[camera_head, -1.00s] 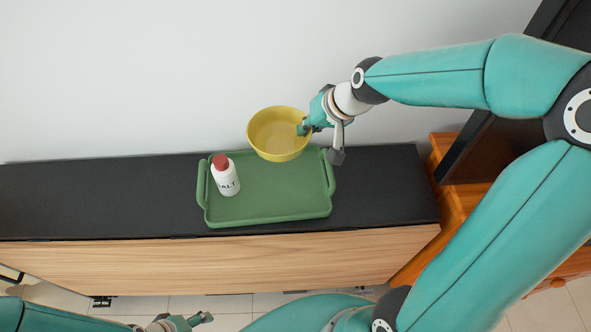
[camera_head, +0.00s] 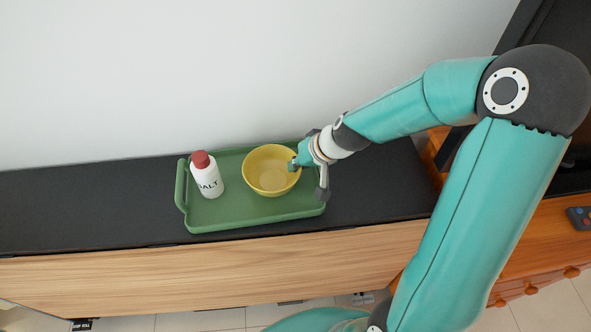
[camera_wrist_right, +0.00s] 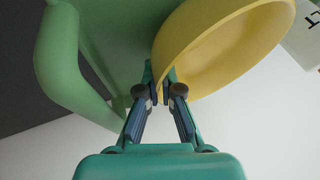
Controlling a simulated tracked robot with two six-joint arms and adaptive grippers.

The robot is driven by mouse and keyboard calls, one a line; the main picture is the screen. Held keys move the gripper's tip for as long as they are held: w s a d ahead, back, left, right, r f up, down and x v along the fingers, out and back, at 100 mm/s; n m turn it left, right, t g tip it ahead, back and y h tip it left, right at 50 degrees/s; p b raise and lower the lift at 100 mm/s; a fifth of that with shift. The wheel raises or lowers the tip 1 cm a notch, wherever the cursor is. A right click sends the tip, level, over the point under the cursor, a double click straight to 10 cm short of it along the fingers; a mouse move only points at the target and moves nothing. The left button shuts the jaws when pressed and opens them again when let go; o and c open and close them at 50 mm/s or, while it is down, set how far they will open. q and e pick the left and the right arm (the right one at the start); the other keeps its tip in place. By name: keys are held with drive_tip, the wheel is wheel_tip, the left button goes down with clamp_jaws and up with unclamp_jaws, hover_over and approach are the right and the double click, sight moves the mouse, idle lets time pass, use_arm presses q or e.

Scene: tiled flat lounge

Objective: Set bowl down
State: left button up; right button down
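The yellow bowl (camera_head: 268,175) is upright over the right-hand half of the green tray (camera_head: 230,214); I cannot tell whether its base touches the tray. My right gripper (camera_head: 294,164) is at the bowl's right rim. In the right wrist view, the right gripper (camera_wrist_right: 160,82) has its fingertips closed together on the edge of the bowl (camera_wrist_right: 225,45), beside the tray's handle (camera_wrist_right: 62,70). A white salt bottle (camera_head: 208,180) with a red cap stands on the tray, left of the bowl. My left gripper is out of view.
The tray lies on a black-topped wooden cabinet (camera_head: 90,205) against a white wall (camera_head: 200,70). The cabinet top is clear left of the tray. A wooden cabinet (camera_head: 540,245) and a dark screen stand at the right.

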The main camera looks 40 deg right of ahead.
drive_tip(key=c, duration=1.3)
unclamp_jaws()
drive_tip(key=shift+s, duration=0.1)
drive_tip(key=shift+r, duration=0.1)
drive_tip(key=shift+s+d+r+p, duration=0.1)
drive_tip(key=shift+s+r+p, duration=0.1)
drive_tip(key=shift+r+p, duration=0.25)
drive_tip(key=p+v, duration=0.2)
drive_tip(key=v, duration=0.9)
drive_tip(key=shift+f, duration=0.1)
